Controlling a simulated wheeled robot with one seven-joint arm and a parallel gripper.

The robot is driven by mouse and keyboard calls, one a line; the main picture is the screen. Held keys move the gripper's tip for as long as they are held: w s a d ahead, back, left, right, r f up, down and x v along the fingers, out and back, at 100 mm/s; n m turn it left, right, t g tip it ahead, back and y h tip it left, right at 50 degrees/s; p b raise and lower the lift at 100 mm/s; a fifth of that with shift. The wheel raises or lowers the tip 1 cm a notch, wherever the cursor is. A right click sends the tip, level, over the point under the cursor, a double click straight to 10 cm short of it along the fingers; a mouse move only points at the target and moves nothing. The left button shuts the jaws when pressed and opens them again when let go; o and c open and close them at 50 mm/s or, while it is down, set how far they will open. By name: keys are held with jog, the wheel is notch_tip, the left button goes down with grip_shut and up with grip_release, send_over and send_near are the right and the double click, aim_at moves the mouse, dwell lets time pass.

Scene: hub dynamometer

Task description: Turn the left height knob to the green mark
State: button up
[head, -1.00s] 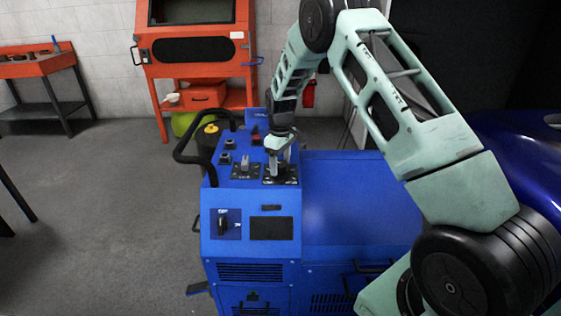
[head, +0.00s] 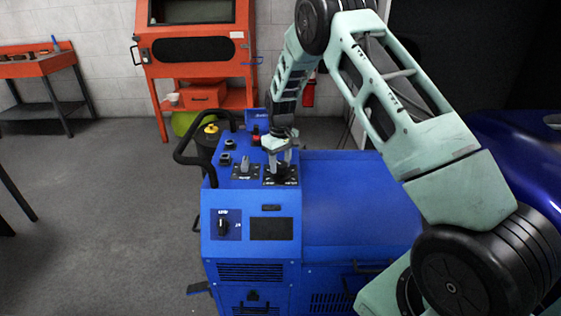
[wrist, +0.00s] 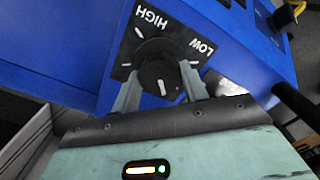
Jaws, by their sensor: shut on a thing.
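My gripper (head: 279,162) points down at the top panel of the blue machine. It is shut on a round black knob, the right-hand of two lever-topped knobs in the head view. In the wrist view the fingers (wrist: 160,77) stand on either side of this black knob (wrist: 155,62). A white line on the knob points toward my palm. The dark plate (wrist: 180,35) around it reads HIGH and LOW. The other knob (head: 245,163) stands free to the left. I cannot tell which of them is the left height knob, and I see no green mark.
The blue cabinet (head: 340,180) extends right of the knobs. Small buttons (head: 229,145) and a black handle (head: 182,150) are at the panel's left. A load dial (head: 224,222) is on the front. An orange cabinet (head: 195,60) stands behind. The floor at left is open.

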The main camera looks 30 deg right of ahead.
aim_at(280, 164)
jog(key=m, duration=0.4)
jog(key=shift+r+m+p, duration=0.1)
jog(key=shift+m+p, duration=0.2)
jog(key=shift+p, duration=0.1)
jog(key=shift+w+m, duration=0.1)
jog(key=shift+m, duration=1.5)
jog(key=o, duration=1)
notch_tip(280, 164, up, 17)
jog(key=shift+r+b, duration=0.15)
jog(key=shift+b, duration=0.3)
